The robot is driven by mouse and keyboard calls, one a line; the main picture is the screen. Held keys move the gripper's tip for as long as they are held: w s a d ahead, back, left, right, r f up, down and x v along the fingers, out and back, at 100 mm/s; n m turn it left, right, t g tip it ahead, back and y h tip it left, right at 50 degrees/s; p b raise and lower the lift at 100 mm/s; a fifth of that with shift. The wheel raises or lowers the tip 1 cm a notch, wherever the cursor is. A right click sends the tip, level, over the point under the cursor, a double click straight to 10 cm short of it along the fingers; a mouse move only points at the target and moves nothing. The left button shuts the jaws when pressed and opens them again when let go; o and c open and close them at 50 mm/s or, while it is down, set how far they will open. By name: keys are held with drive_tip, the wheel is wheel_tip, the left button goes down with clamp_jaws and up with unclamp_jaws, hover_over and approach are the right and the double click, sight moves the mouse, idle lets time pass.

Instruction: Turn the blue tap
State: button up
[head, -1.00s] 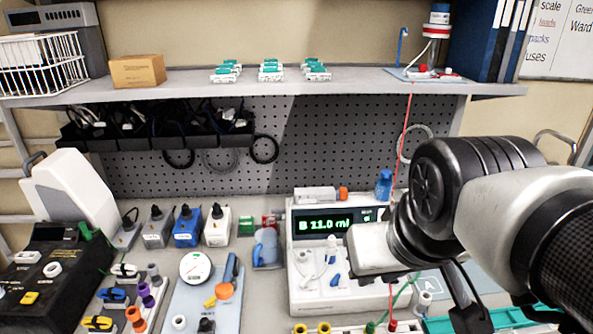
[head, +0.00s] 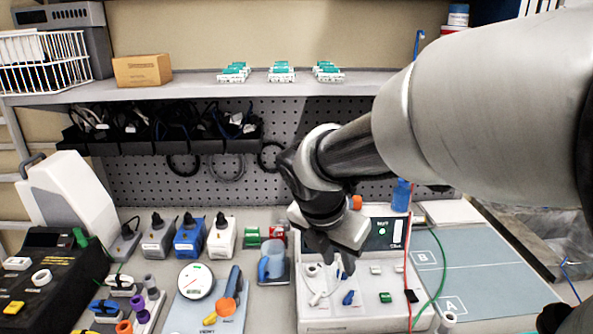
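The white pump unit (head: 335,320) stands on the bench with a display at its back. On its front, a small blue tap lever (head: 348,297) points down. White tap parts (head: 313,271) sit to its left, with more blue (head: 339,270) close below my gripper. My gripper (head: 335,262) is over the unit, pointing down, in front of the display. Its dark fingers are partly hidden by the wrist, so I cannot tell their opening or whether they touch the tap parts.
A gauge plate (head: 190,318) with a blue handle (head: 230,283) and orange knob stands left of the pump. Red and green lines (head: 441,275) run at its right. Blue-grey mats marked A and B (head: 465,270) lie beyond. A shelf (head: 190,91) spans the back.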

sight(348, 295)
drive_tip(key=b+x, duration=0.3)
drive_tip(key=x, duration=1.2)
drive_tip(key=shift+f+b, duration=0.4)
clamp_jaws()
